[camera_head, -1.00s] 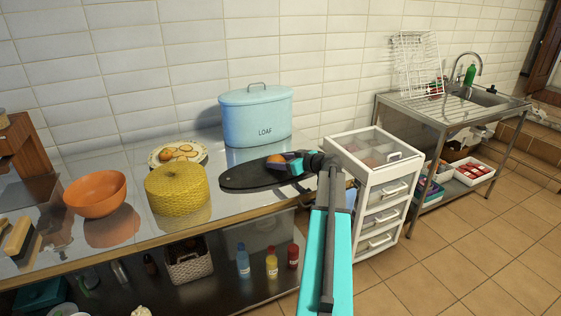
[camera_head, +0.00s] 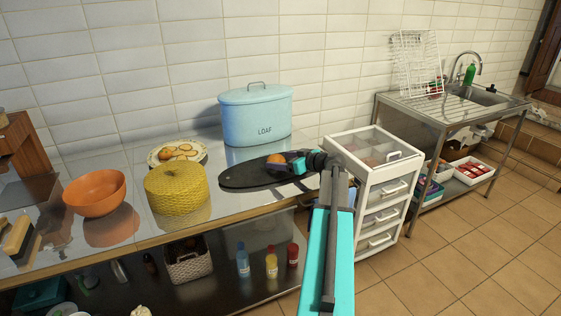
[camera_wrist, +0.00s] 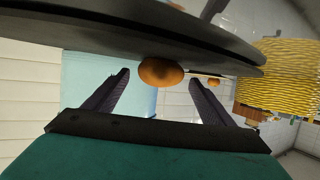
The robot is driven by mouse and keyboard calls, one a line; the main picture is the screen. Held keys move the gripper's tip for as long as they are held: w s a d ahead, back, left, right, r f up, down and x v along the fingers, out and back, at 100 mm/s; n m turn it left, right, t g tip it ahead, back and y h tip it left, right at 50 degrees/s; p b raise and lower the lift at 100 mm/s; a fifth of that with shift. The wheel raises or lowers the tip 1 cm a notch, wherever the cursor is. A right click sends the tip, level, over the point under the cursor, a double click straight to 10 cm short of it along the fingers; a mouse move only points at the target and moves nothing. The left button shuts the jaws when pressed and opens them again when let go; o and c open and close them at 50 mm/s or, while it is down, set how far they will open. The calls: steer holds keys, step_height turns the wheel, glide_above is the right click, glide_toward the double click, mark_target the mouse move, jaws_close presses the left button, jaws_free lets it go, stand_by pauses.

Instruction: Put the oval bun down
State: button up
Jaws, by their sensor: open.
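The oval bun (camera_head: 275,159) is brown and rests on the dark oval board (camera_head: 240,177) on the metal counter. In the wrist view the bun (camera_wrist: 161,73) shows against the dark board (camera_wrist: 120,32), with the picture turned over. My gripper (camera_head: 291,163) is just right of the bun in the head view, low over the board. In the wrist view my gripper (camera_wrist: 158,78) has its two fingers spread wide, with clear gaps on both sides of the bun. The gripper is open and empty.
A blue loaf bin (camera_head: 256,118) stands behind the board. A yellow woven cover (camera_head: 176,190), a plate of baked items (camera_head: 160,162) and an orange bowl (camera_head: 95,193) stand to the left. A white drawer cart (camera_head: 378,190) is close on the right.

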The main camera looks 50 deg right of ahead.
steer(key=b+v, duration=0.1)
steer(key=v, duration=1)
steer(key=shift+b, duration=0.3)
steer(key=shift+w, duration=0.1)
